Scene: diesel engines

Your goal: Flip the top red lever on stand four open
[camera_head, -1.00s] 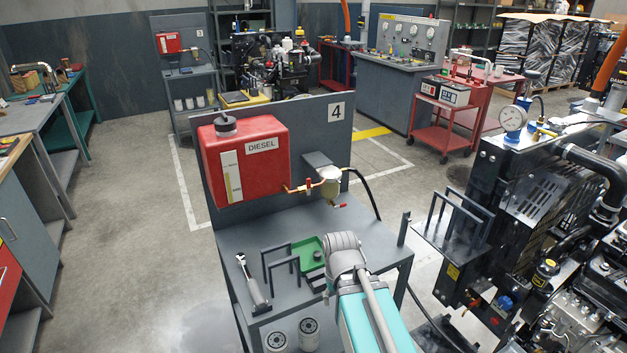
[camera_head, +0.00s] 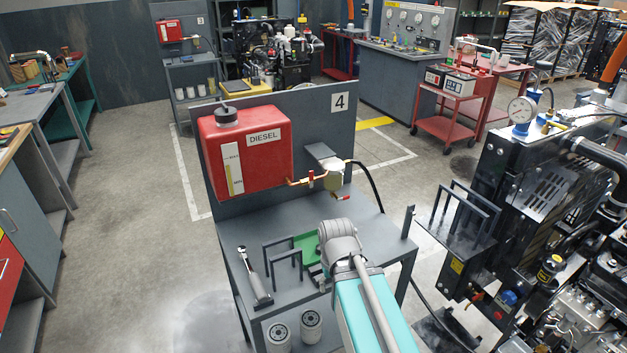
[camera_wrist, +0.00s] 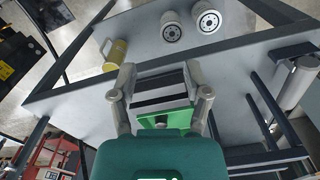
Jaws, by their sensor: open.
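Stand four (camera_head: 240,209) carries a red diesel tank (camera_head: 245,150) on its upright panel. A copper pipe runs from the tank's lower right to a pale filter bowl (camera_head: 333,177). The small top red lever (camera_head: 311,178) stands roughly upright on this pipe. A second red lever (camera_head: 342,198) sits lower, below the bowl. My gripper (camera_wrist: 160,82) is open in the wrist view, with its fingers apart and nothing held between them. It points down over the stand's shelf, lower than the top lever.
White filters (camera_head: 312,324) stand below. A black engine (camera_head: 540,190) is close on the right. The floor at left is clear.

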